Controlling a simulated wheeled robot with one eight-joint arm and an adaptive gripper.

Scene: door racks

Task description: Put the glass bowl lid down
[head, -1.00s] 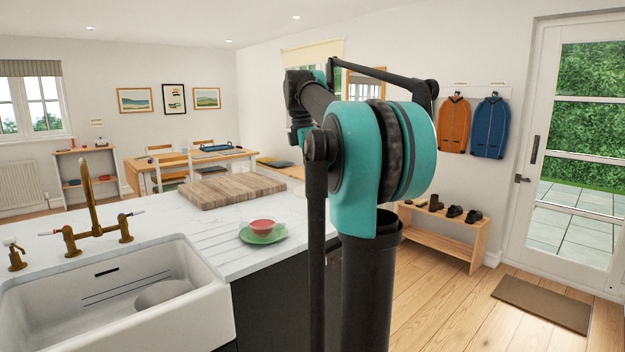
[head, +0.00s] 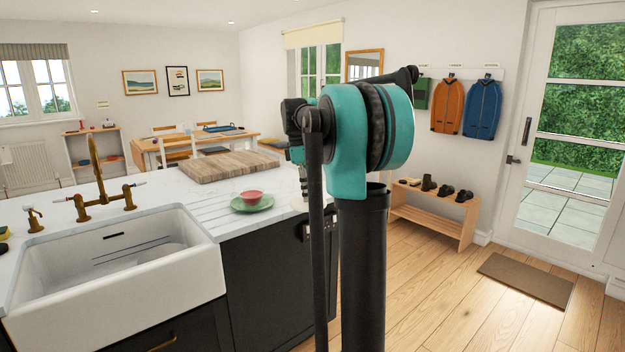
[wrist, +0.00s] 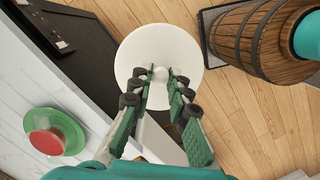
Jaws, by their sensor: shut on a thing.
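The lid (wrist: 187,38) shows in the wrist view as a round, pale white disc with a small knob at its middle. My gripper (wrist: 161,76) is shut on the knob, its two green-padded fingers on either side of it. The lid is seen against the wooden floor and the dark cabinet front, just beyond the white counter edge. In the head view my arm hides most of my gripper and lid; only a pale sliver shows beside the counter edge.
A red bowl (wrist: 46,141) on a green plate (wrist: 70,127) stands on the counter (head: 165,202). Left of them is a white sink (head: 170,285); behind is a wooden board (head: 215,166). A wooden barrel (wrist: 250,40) stands on the floor right of the lid.

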